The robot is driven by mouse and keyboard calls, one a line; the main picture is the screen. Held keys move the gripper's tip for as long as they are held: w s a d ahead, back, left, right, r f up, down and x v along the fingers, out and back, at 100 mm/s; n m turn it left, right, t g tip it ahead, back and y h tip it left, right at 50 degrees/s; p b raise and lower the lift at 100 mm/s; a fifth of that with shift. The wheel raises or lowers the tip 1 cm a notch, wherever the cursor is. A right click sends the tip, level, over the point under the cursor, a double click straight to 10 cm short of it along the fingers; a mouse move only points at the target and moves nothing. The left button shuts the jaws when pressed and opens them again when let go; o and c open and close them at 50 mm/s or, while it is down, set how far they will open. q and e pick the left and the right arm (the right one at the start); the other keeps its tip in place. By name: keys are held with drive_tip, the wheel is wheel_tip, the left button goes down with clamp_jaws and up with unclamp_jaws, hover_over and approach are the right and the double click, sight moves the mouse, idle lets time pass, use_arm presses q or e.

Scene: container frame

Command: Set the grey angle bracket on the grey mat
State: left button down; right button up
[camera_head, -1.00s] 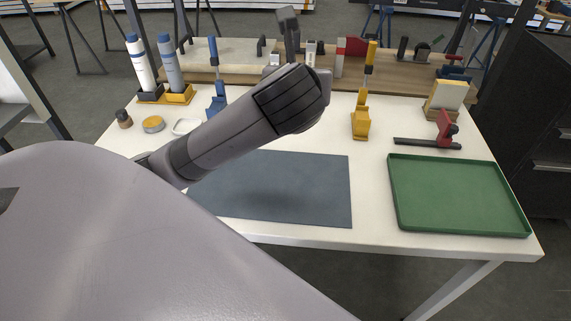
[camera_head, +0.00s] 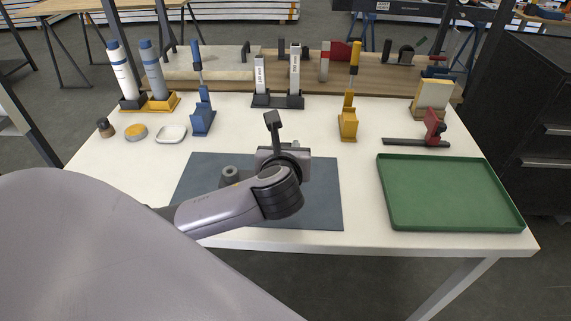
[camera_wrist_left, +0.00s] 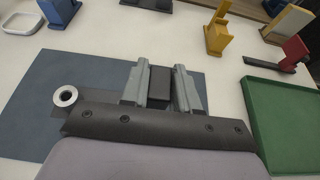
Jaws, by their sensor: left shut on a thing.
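My left gripper (camera_head: 280,152) is over the grey mat (camera_head: 325,200), seen partly from behind. In the left wrist view its two grey fingers (camera_wrist_left: 160,88) are shut on a dark grey piece, the angle bracket (camera_wrist_left: 160,86), of which only a block between the fingers shows clearly. A grey ring-ended cylinder (camera_head: 229,176) shows left of the gripper over the mat, also in the wrist view (camera_wrist_left: 65,96); I cannot tell whether it belongs to the bracket. Whether the bracket touches the mat is hidden. My right gripper is out of view.
A green tray (camera_head: 383,200) lies right of the mat. A red-and-black clamp (camera_head: 432,130), a yellow holder (camera_head: 348,122), a blue holder (camera_head: 203,118) and a dark rack (camera_head: 278,101) stand behind. A white dish (camera_head: 171,134) is at left. The mat's right part is clear.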

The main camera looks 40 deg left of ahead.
use_arm(q)
wheel_tip(320, 180, down, 4)
drive_tip(key=shift+r+b, duration=0.1)
drive_tip(key=shift+b, duration=0.25)
drive_tip(key=c, duration=0.8)
unclamp_jaws()
drive_tip(key=shift+c, duration=0.2)
drive_tip(key=p+v, duration=0.1)
drive_tip(key=v, duration=1.1)
